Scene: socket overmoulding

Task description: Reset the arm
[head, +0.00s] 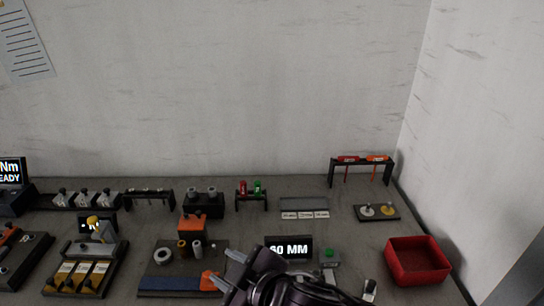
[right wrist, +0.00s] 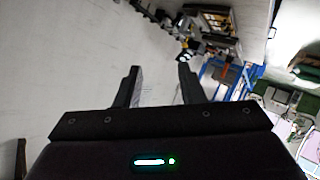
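My right gripper (head: 229,275) shows at the bottom middle of the head view, in front of the bench, with its arm coming in from the lower right. In the right wrist view the same gripper (right wrist: 160,88) has its two dark fingers apart with nothing between them. My left gripper does not show in either view.
A grey bench carries a red bin (head: 418,262) at right, a screwdriver rack (head: 361,160) at back right, and a "60 MM" display (head: 289,248) at centre. A board with cylinders (head: 158,270) lies left of my gripper. Labelled trays (head: 80,276) stand farther left.

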